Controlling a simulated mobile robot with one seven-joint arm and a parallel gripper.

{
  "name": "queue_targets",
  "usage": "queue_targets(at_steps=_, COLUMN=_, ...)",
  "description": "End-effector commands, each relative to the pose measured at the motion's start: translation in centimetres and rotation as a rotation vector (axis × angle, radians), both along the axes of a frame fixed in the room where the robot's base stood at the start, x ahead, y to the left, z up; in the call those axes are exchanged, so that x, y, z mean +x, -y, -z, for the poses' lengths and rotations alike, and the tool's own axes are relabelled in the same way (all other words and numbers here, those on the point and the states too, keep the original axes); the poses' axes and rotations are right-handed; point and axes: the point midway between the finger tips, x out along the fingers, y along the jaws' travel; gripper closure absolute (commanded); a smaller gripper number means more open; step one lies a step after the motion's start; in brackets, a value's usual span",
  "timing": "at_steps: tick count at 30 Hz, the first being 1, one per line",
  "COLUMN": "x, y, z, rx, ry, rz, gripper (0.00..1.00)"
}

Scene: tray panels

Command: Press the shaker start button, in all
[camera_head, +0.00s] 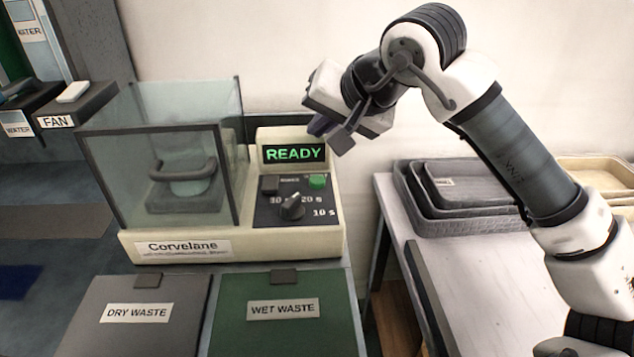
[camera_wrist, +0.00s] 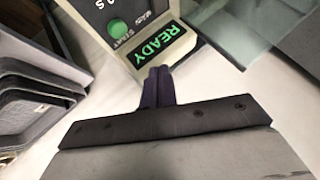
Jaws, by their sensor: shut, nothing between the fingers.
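The shaker (camera_head: 180,246) is a cream machine labelled Corvelane, with a clear cover on its left. Its display (camera_head: 294,153) reads READY in green. The green start button (camera_head: 318,181) is below the display's right side, above a dark knob (camera_head: 292,206). In the wrist view the green start button (camera_wrist: 118,28) is at upper left, next to the READY display (camera_wrist: 158,46). My gripper (camera_head: 331,132) is shut and empty, above and behind the button and near the display's top right. In the wrist view the closed fingertips (camera_wrist: 158,72) appear just below the display's edge, apart from the button.
Dry waste (camera_head: 133,318) and wet waste (camera_head: 285,318) lids lie in front of the shaker. Stacked grey trays (camera_head: 450,195) stand on the white table at right. A FAN switch box (camera_head: 75,105) is at far left.

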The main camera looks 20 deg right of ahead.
Motion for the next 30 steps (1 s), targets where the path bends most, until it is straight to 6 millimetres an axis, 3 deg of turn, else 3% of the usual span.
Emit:
queue_targets(at_steps=9, x=0.0, y=0.0, z=5.3, rx=0.001, ry=0.0, rz=-0.001, gripper=1.0)
queue_targets(at_steps=12, x=0.0, y=0.0, z=6.2, rx=0.001, ry=0.0, rz=-0.001, gripper=1.0)
queue_targets(at_steps=30, x=0.0, y=0.0, z=6.6, rx=0.0, ry=0.0, rz=0.0, gripper=1.0)
